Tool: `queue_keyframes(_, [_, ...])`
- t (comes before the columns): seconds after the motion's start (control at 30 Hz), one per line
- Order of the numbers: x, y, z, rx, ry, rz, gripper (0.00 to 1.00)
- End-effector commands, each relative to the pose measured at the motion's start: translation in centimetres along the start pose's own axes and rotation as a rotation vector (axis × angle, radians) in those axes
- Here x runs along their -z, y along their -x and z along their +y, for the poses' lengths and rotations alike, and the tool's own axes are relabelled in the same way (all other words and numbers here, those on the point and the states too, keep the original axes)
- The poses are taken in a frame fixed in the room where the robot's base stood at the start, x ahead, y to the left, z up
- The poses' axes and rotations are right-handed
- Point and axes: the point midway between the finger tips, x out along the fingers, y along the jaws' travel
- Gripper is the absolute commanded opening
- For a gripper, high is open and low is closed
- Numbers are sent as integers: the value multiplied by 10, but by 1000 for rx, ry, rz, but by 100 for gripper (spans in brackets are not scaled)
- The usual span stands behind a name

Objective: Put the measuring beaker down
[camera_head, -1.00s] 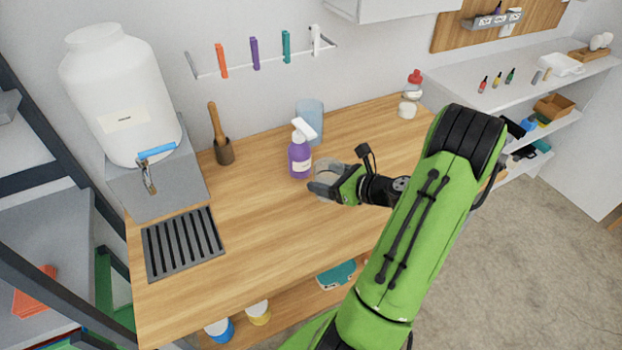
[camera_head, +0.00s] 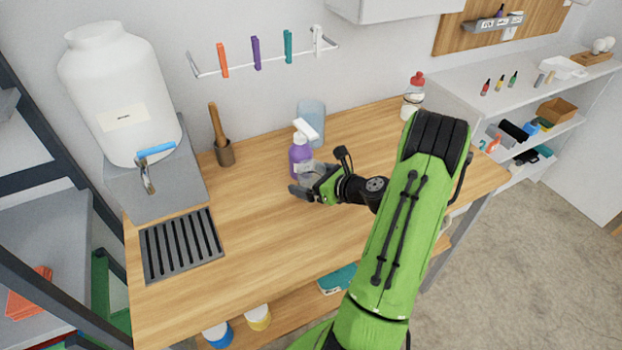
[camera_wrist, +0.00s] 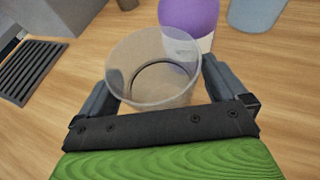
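The measuring beaker (camera_wrist: 153,68) is a clear, see-through cup in the wrist view, upright between the two fingers of my gripper (camera_wrist: 160,90). The fingers lie along both its sides and appear closed on it. In the head view the beaker (camera_head: 312,170) shows partly behind my gripper (camera_head: 316,192), in front of the purple spray bottle (camera_head: 300,160). The beaker is over the wooden worktop (camera_head: 262,240). Whether its base touches the wood cannot be told.
A blue translucent container (camera_head: 311,122) stands behind the spray bottle. A large white jug (camera_head: 122,95) and a black drain grate (camera_head: 181,245) are at the left. The worktop's front middle is clear.

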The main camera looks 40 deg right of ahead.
Motion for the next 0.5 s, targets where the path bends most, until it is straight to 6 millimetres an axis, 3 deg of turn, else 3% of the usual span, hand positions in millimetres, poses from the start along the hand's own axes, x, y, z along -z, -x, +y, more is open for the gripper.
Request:
queue_keyframes(0.27, [-3,4,0,1,0,0,100])
queue_keyframes(0.37, [-3,21,-2,5,-3,1,100])
queue_keyframes(0.5, [-4,60,-2,8,-4,1,100])
